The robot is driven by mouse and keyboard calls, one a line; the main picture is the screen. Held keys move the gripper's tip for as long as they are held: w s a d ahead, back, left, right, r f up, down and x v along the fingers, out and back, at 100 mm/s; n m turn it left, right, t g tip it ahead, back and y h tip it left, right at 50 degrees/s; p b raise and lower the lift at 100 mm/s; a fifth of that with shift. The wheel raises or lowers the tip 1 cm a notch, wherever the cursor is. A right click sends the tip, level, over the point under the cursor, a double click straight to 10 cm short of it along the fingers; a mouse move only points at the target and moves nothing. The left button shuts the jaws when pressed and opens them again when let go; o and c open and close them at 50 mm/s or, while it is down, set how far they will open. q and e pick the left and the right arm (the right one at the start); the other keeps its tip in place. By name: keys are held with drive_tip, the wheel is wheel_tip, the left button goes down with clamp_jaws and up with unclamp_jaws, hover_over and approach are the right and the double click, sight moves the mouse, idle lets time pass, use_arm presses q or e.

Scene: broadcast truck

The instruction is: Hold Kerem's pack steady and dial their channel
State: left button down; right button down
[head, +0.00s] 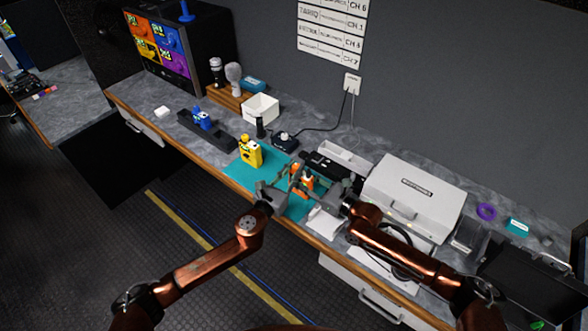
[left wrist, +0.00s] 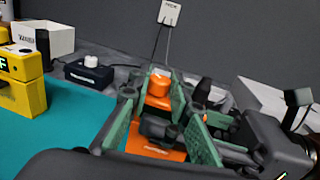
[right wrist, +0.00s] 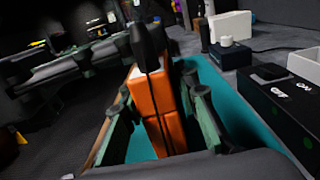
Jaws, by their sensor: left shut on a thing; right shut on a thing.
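An orange pack (head: 307,183) stands at the teal mat's (head: 238,174) right part, between my two grippers. My left gripper (head: 290,188) is shut on it from the left; in the left wrist view, green finger pads flank its orange body (left wrist: 150,148), and an orange round part (left wrist: 159,83) shows above. My right gripper (head: 318,193) is shut on it from the right; in the right wrist view, the orange body (right wrist: 152,105) and a black antenna (right wrist: 147,45) show between the fingers. The fingers partly hide the pack, and I cannot read its label.
A yellow pack (head: 250,153) stands on the mat to the left, and a blue pack (head: 202,118) in a dark tray further left. A small box with a white knob (head: 284,142) is behind the mat. A white case (head: 414,192) is right. A channel list (head: 332,30) hangs on the wall.

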use_arm(q)
drive_tip(key=m+g+h, duration=0.4)
drive_tip(key=w+a+m+g+h, duration=0.1)
drive_tip(key=m+g+h, duration=0.1)
drive_tip(key=h, duration=0.1)
drive_tip(key=shift+g, duration=0.4)
drive_tip(key=shift+w+m+g+h, duration=0.1)
drive_tip(key=shift+m+g+h, duration=0.55)
drive_tip(key=shift+m+g, duration=0.9)
drive_tip(key=shift+w+m+g+h, duration=0.1)
drive_tip(key=shift+m+g+h, duration=0.75)
drive_tip(key=shift+g, duration=1.1)
drive_tip(key=shift+m+g, duration=0.3)
drive_tip(key=shift+m, duration=0.1)
drive_tip(key=c, duration=2)
unclamp_jaws()
drive_tip(key=shift+c, duration=0.2)
drive_tip(key=shift+s, duration=0.1)
drive_tip(key=a, duration=1.2)
drive_tip(key=shift+s, duration=0.45)
